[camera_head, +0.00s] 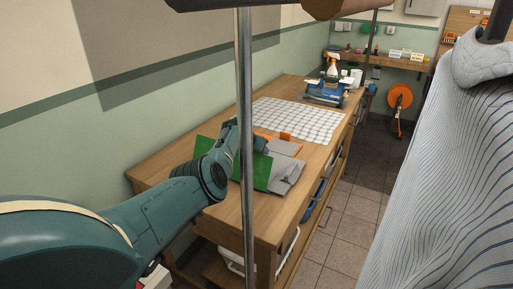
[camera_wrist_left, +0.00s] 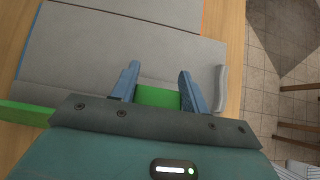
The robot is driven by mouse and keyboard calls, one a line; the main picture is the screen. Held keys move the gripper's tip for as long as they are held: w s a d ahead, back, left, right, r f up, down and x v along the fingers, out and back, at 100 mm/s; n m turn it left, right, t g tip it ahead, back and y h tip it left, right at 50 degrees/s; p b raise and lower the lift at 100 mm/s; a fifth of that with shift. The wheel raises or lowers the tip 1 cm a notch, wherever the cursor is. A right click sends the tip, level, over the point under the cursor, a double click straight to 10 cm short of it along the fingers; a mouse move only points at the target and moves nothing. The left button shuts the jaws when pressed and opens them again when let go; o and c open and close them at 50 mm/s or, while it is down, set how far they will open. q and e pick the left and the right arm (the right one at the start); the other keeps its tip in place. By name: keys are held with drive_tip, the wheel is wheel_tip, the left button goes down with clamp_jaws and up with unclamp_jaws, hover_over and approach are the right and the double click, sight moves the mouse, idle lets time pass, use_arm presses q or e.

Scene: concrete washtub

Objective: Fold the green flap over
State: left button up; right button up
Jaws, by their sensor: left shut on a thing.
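The green flap (camera_head: 262,172) stands tilted up at the near part of the wooden table, beside a grey folded piece (camera_head: 288,168). My left gripper (camera_head: 259,144) reaches over it from the left, partly hidden by a metal pole. In the left wrist view, my left gripper's blue fingers (camera_wrist_left: 158,72) point over the grey piece (camera_wrist_left: 120,55), with the green flap (camera_wrist_left: 158,97) between them. The gripper is shut on the flap. More green shows at the left edge, and the rest is hidden by the gripper body. My right gripper is not in view.
The wooden table (camera_head: 160,172) runs along the wall. A checked cloth (camera_head: 300,119) lies behind the grey piece, near orange parts (camera_head: 285,136). A blue device (camera_head: 326,93) and a spray bottle (camera_head: 332,66) stand farther back. The metal pole (camera_head: 245,225) crosses in front. A striped covered surface (camera_head: 455,170) is at right.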

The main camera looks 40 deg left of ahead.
use_arm(q)
drive_tip(key=shift+s+d+f, duration=0.15)
drive_tip(key=shift+f, duration=0.25)
drive_tip(key=shift+s+d+f, duration=0.1)
drive_tip(key=shift+s+f, duration=0.05)
drive_tip(key=shift+f, duration=0.2)
drive_tip(key=o, duration=1.4)
drive_tip(key=shift+w+a, duration=0.1)
drive_tip(key=shift+a, duration=0.05)
drive_tip(key=shift+r, duration=0.1)
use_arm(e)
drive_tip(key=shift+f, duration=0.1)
use_arm(q)
drive_tip(key=shift+r+p, duration=0.5)
drive_tip(key=shift+p, duration=0.2)
drive_tip(key=shift+p+v, duration=1.05)
drive_tip(key=shift+p, duration=0.2)
drive_tip(key=shift+s+r, duration=0.25)
drive_tip(key=shift+s, duration=0.05)
drive_tip(key=p+v, duration=0.2)
drive_tip(key=v, duration=0.7)
drive_tip(key=shift+s, duration=0.3)
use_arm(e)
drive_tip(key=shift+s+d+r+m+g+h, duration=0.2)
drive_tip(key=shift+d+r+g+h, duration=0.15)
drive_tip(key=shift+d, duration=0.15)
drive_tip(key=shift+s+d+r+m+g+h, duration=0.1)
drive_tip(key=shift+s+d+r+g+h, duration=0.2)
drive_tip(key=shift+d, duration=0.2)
